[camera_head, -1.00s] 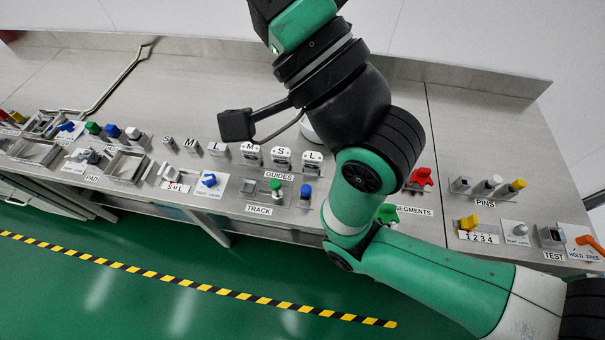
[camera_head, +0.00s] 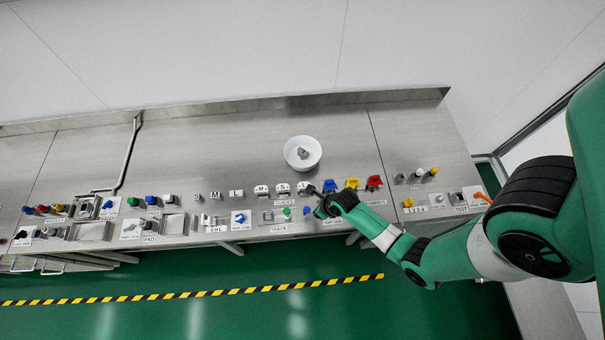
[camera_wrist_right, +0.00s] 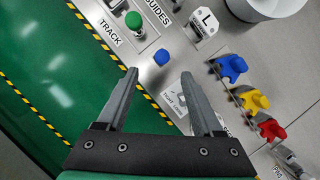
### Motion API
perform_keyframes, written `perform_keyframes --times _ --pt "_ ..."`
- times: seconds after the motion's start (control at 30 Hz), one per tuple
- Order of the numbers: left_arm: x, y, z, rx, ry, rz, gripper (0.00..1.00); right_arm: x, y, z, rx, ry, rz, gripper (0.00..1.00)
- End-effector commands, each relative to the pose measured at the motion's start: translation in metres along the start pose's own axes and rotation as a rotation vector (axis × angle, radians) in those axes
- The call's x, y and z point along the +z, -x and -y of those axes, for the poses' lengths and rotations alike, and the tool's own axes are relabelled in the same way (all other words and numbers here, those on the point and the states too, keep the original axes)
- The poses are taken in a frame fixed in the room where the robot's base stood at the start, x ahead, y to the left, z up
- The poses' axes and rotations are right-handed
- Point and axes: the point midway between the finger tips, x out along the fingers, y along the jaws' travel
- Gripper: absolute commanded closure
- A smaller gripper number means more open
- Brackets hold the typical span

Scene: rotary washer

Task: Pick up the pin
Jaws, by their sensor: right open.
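Three pins stand in a row at the right of the bench in the head view: a grey pin (camera_head: 400,179), a pale pin (camera_head: 418,174) and a yellow pin (camera_head: 433,172). My right gripper (camera_head: 314,189) is well to their left, over the front part of the bench near the guides. In the right wrist view my right gripper (camera_wrist_right: 158,75) is open, with nothing between its fingers. A blue knob (camera_wrist_right: 162,57) shows just beyond the fingertips, with a green knob (camera_wrist_right: 133,20) farther off. My left gripper is not in view.
A white bowl (camera_head: 290,153) with a grey part inside stands behind the guides. Blue (camera_head: 330,185), yellow (camera_head: 352,183) and red (camera_head: 374,182) segments stand between my right gripper and the pins. The back of the bench is mostly clear.

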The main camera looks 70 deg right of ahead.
Motion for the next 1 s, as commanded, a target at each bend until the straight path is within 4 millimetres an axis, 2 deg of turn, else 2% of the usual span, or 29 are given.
perform_keyframes --times 0.03,0.27,0.37,0.6,0.7,0.87,1.0 --pt "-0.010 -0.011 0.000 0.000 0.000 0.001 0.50 0.000 0.014 0.003 -0.004 -0.013 -0.008 0.32" --pt "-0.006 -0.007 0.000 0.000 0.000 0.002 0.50 0.000 0.009 0.006 -0.008 -0.020 -0.005 0.32" --pt "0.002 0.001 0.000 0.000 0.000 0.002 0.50 -0.001 -0.002 0.006 -0.008 -0.019 -0.004 0.32" --pt "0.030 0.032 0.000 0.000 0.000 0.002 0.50 -0.002 -0.048 0.006 -0.009 -0.019 -0.003 0.32" --pt "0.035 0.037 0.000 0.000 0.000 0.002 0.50 -0.001 -0.055 0.006 -0.009 -0.018 -0.003 0.32" --pt "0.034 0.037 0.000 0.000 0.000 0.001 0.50 0.000 -0.055 0.006 -0.008 -0.018 -0.003 0.32" --pt "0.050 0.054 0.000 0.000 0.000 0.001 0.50 -0.003 -0.078 0.004 -0.008 -0.016 -0.002 0.32"
